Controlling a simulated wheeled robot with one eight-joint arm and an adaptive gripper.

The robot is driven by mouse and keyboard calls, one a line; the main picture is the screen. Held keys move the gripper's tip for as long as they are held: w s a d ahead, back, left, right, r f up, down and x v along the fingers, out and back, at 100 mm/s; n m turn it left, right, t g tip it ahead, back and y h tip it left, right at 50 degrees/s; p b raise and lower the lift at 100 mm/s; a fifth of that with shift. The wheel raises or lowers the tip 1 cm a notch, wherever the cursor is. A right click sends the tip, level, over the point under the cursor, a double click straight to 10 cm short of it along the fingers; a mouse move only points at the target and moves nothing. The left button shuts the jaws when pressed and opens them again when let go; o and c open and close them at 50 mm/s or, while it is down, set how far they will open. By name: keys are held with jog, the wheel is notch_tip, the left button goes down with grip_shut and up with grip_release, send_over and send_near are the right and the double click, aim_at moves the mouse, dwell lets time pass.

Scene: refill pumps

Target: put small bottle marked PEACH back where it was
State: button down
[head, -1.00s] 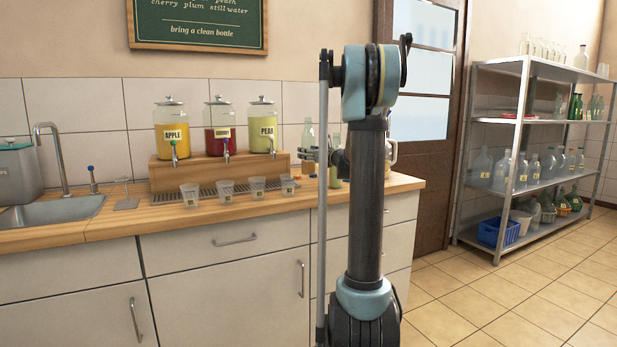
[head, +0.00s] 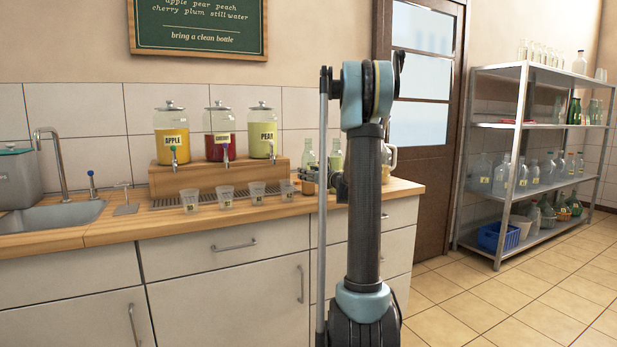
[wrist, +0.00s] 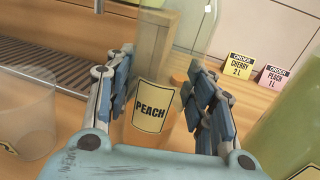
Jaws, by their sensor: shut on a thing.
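The small PEACH bottle (wrist: 150,106), with orange contents and a cream label, stands between the fingers of my gripper (wrist: 160,68) in the wrist view. My gripper is shut on it, with blue fingers on both sides. In the head view my gripper (head: 320,178) is low over the right part of the wooden counter, right of the dispenser stand.
Several clear cups (head: 257,192) stand before the drip tray. The wooden stand (head: 195,176) holds juice dispensers.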

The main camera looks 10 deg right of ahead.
jog(key=c, duration=0.7)
grip_release()
jog(key=shift+c, duration=0.2)
jog(key=v, duration=1.2)
jog(key=shift+r, duration=0.1)
jog(key=s+a+f+n+g+h, duration=0.1)
jog(key=s+a+f+n+g, duration=0.35)
jog(key=s+a+n, duration=0.5)
jog(key=s+a+f+n+g, duration=0.45)
jog(key=s+n, duration=0.25)
jog(key=s, duration=0.5)
jog(key=s+d+f+n+g+h, duration=0.2)
jog(key=s+d+f+n+h, duration=0.2)
jog(key=s+f+n, duration=0.3)
jog(key=s+d+f+n+g+h, duration=0.2)
jog(key=s+f+n, duration=0.5)
jog(key=s, duration=1)
jog(key=shift+s+d+f+g+h, duration=0.3)
jog(key=shift+d+h, duration=0.6)
jog(key=shift+d, duration=0.25)
